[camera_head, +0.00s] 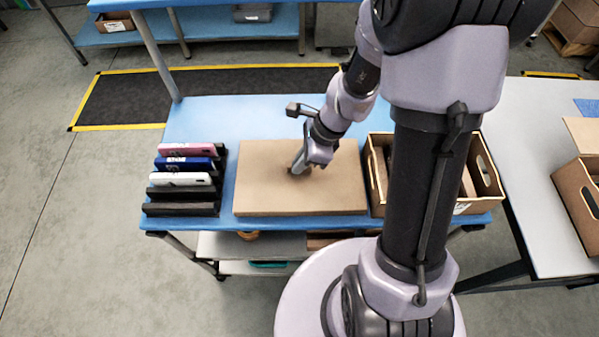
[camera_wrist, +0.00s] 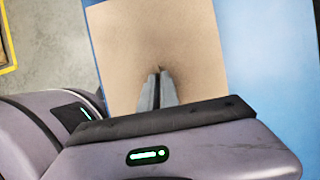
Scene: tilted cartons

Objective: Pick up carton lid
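The carton lid (camera_head: 262,193) is a flat, plain brown rectangle on the blue table, in the middle of the head view. It also shows in the wrist view (camera_wrist: 190,35), slightly turned. My gripper (camera_head: 294,170) reaches down over the lid, with its fingertips at or just above the top face, near the middle. In the wrist view my gripper (camera_wrist: 157,78) has its two grey fingers close together, with only a thin dark line between them. A small dark patch lies at the fingertips; I cannot tell whether it is shadow or an opening. Nothing is visibly held.
A black rack (camera_head: 181,209) with pink, blue and white boxed items stands left of the lid. An open brown box (camera_head: 487,182) is close on its right, partly hidden by my arm. The blue table (camera_head: 230,112) is clear behind the lid. Another carton (camera_head: 578,190) is far right.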

